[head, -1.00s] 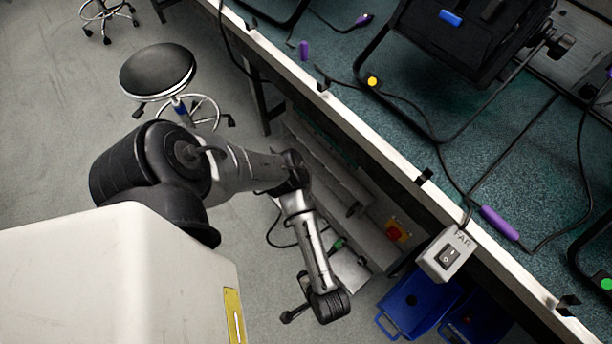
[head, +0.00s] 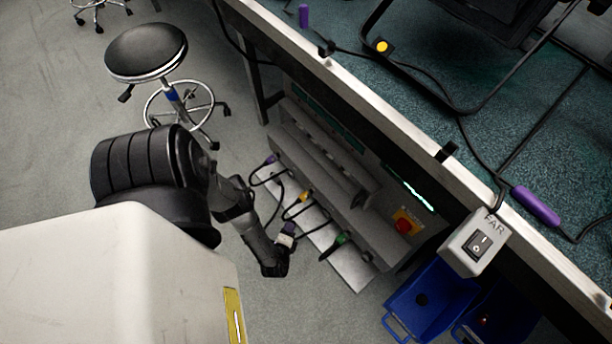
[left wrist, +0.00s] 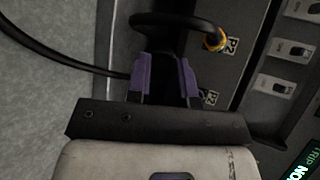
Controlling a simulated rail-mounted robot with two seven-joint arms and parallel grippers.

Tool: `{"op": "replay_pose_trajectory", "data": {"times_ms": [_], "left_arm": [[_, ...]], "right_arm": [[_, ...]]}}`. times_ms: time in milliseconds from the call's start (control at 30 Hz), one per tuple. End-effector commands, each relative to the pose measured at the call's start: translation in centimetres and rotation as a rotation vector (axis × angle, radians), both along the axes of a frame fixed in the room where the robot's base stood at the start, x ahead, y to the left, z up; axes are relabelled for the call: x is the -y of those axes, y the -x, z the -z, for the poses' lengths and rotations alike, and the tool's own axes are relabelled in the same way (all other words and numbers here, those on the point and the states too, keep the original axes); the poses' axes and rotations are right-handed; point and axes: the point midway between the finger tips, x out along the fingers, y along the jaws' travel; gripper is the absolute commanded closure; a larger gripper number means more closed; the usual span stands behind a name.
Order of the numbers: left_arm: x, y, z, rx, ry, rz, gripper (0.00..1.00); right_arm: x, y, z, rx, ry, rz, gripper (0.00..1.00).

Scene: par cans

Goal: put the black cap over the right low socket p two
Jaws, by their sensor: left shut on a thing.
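My left gripper (left wrist: 166,80), with purple pads on its fingers, is shut on a dark thing, which appears to be the black cap (left wrist: 168,72); its shape is hard to make out. In the left wrist view it is in front of the grey socket panel (left wrist: 240,75). A yellow-ringed plug (left wrist: 213,39) with a black cable sits beside one P2 label. A second P2 label (left wrist: 210,97) is close to the right finger; any socket there is hidden or too dark to tell. In the head view, my left gripper (head: 286,238) is near the low ledge with plugs. My right gripper is out of view.
Purple (head: 270,160), yellow (head: 305,197) and green (head: 342,238) plugs with looping cables line the low unit under the bench. A red button (head: 404,226), a FAR switch box (head: 476,243) and blue bins (head: 430,297) are to the right. A stool (head: 146,50) stands left.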

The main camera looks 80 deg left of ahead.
Motion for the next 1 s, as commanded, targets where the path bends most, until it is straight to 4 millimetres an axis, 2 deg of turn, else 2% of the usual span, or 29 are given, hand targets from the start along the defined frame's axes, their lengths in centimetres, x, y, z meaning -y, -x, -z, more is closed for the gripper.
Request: {"op": "replay_pose_trajectory", "data": {"times_ms": [33, 133, 333, 600, 1000], "left_arm": [[-0.7, -1.2, -0.6, 0.016, -0.033, 0.099, 1.0], [-0.7, -3.6, -1.6, 0.059, -0.092, 0.308, 1.0], [2.1, -6.2, -2.9, 0.19, -0.211, 0.617, 1.0], [2.4, -6.4, -3.0, 0.298, -0.305, 0.633, 1.0], [1.8, -7.5, -3.1, 0.322, -0.324, 0.63, 1.0]], "right_arm": [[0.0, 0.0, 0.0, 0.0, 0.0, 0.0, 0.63], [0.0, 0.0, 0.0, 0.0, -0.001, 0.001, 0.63], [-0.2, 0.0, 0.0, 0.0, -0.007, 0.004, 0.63], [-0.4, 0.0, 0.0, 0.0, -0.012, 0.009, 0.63], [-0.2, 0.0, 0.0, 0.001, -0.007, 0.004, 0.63]]}}
